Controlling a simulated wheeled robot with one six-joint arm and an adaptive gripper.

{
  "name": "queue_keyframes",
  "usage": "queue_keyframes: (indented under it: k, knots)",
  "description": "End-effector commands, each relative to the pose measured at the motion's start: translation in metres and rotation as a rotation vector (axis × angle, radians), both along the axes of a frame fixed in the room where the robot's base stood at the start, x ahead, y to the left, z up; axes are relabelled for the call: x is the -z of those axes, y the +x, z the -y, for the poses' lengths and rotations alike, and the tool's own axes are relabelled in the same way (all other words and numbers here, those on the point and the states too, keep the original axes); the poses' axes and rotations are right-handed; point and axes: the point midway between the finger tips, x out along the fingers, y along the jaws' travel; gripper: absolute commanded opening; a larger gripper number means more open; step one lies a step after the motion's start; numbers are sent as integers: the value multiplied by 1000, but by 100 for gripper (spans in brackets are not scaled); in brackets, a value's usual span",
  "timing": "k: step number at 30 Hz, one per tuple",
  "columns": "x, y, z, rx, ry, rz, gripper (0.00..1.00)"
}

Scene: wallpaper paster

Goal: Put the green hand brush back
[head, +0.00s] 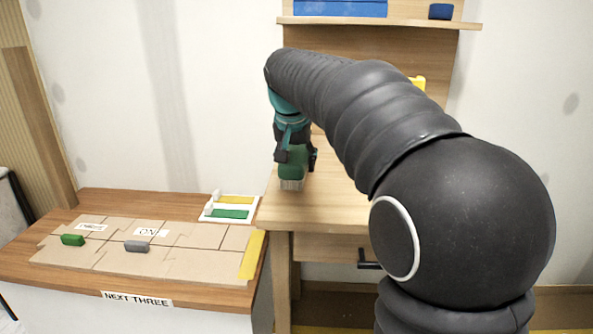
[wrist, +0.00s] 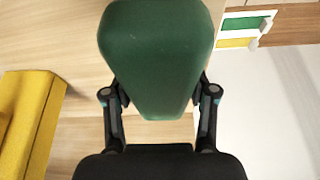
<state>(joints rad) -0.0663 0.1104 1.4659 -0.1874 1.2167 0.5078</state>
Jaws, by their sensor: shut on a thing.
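The green hand brush (head: 292,163) is in my gripper (head: 295,157), which points down over the left part of the wooden table. In the head view its pale bristles face down, close to the tabletop; I cannot tell whether they touch it. In the wrist view the brush's green body (wrist: 155,55) fills the upper middle, and the two fingers of my gripper (wrist: 160,100) close on it from both sides. A white board (head: 231,208) with a yellow and a green strip lies on the lower counter to the left; it also shows in the wrist view (wrist: 250,22).
A yellow block (wrist: 32,115) is on the table at the left of the wrist view. The lower counter (head: 60,285) holds cardboard panels with a green block (head: 72,240) and a grey block (head: 136,246). A shelf (head: 400,22) hangs above the table. My arm hides much of the tabletop.

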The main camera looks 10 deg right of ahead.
Motion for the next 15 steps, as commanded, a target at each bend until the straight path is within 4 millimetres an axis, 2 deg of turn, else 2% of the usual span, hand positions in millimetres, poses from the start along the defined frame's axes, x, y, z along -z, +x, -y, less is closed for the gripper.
queue_keyframes:
  k: [1,4,10,11,13,14,15]
  knots:
    - [9,-1,0,0,0,-2,21]
    - [19,-1,0,-1,0,-2,21]
    - [22,0,0,0,0,0,21]
    - [22,0,0,-1,0,-1,60]
    - [23,0,0,0,0,-1,77]
    - [22,0,0,0,0,-1,82]
    - [22,0,0,0,0,-1,82]
